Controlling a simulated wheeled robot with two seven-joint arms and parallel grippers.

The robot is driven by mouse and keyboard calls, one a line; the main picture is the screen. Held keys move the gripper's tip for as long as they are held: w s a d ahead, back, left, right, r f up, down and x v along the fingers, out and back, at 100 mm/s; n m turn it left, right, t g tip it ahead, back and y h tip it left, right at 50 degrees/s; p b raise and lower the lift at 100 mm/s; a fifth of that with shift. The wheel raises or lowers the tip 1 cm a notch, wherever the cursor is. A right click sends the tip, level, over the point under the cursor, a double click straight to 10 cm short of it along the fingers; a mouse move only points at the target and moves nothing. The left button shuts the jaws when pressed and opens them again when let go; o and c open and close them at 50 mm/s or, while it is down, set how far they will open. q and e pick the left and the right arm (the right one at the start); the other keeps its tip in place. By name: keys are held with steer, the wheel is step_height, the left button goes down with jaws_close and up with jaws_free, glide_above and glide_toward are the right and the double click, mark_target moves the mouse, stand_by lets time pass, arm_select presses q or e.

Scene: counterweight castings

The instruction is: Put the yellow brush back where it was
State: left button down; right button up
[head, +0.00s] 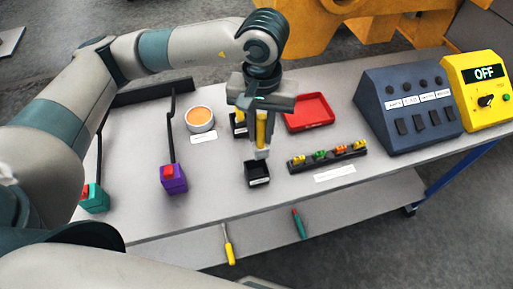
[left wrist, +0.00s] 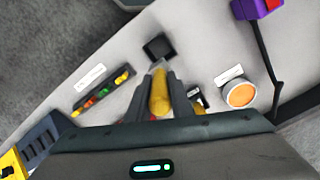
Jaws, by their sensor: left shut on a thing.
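My left gripper (head: 261,118) is shut on the yellow brush (head: 261,132), which hangs about upright with its pale end down. In the left wrist view the brush (left wrist: 159,94) lies between the two fingers (left wrist: 159,100). A small open black box (head: 257,175) with a label stands just below and in front of the brush's end in the head view. In the left wrist view this box (left wrist: 158,46) looks empty, and the brush's tip is short of it. A second black box (head: 239,124) stands behind, partly hidden by my gripper. My right gripper is out of view.
A red tray (head: 309,124), an orange-filled bowl (head: 200,119) and a rack of small coloured items (head: 328,157) surround the boxes. A purple block (head: 173,179) with a tall lever stands left; control boxes (head: 408,108) stand right. Tools (head: 228,245) lie on a lower shelf.

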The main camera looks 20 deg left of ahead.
mark_target(257, 156)
arm_select(q)
steer(key=s+f, duration=0.1)
steer(key=s+p, duration=0.1)
steer(key=s, duration=0.1)
steer(key=shift+f, duration=0.4)
steer(key=shift+f, duration=0.1)
step_height(257, 156, down, 3)
steer(key=shift+f+p, duration=0.1)
steer(key=shift+p, duration=1.1)
steer(key=shift+f, duration=0.25)
steer(key=shift+f, duration=0.15)
